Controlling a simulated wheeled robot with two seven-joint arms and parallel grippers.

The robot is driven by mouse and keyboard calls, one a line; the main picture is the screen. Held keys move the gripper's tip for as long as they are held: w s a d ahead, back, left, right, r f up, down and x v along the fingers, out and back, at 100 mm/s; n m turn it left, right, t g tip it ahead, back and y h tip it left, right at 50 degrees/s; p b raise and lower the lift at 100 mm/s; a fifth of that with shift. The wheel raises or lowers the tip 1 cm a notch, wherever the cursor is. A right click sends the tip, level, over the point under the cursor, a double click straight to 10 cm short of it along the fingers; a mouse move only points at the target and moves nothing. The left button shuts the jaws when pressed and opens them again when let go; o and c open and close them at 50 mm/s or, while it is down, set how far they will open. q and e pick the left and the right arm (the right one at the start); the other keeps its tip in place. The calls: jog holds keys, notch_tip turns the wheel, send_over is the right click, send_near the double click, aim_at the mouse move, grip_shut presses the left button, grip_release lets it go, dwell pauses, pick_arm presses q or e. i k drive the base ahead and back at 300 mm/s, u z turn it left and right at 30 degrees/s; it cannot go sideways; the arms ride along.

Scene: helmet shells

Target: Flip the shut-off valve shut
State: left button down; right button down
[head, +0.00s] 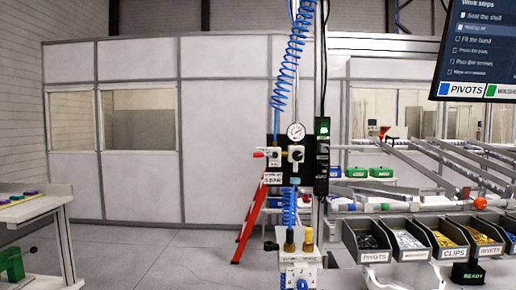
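A black panel (308,170) hangs in the middle of the head view and carries air fittings. A round white gauge (296,131) sits at its top. Below the gauge is a grey fitting with a dark knob (296,154). At the panel's left is a pale fitting (273,153) with a red tip (258,155) pointing left. A small label reading 5 BAR (273,178) is under it. I cannot tell for sure which fitting is the shut-off valve, nor its lever position. Neither gripper shows.
Coiled blue hoses (289,68) run above and below the panel. A white block with brass fittings (299,270) stands below. A red ladder (250,225) leans behind. Labelled bins (407,240) and sloping rails (450,165) fill the right. A bench (40,208) stands left; open floor lies between.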

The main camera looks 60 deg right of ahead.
aim_at(275, 155)
jog(key=z, duration=0.95)
jog(key=i, duration=1.3)
jog(key=z, duration=1.3)
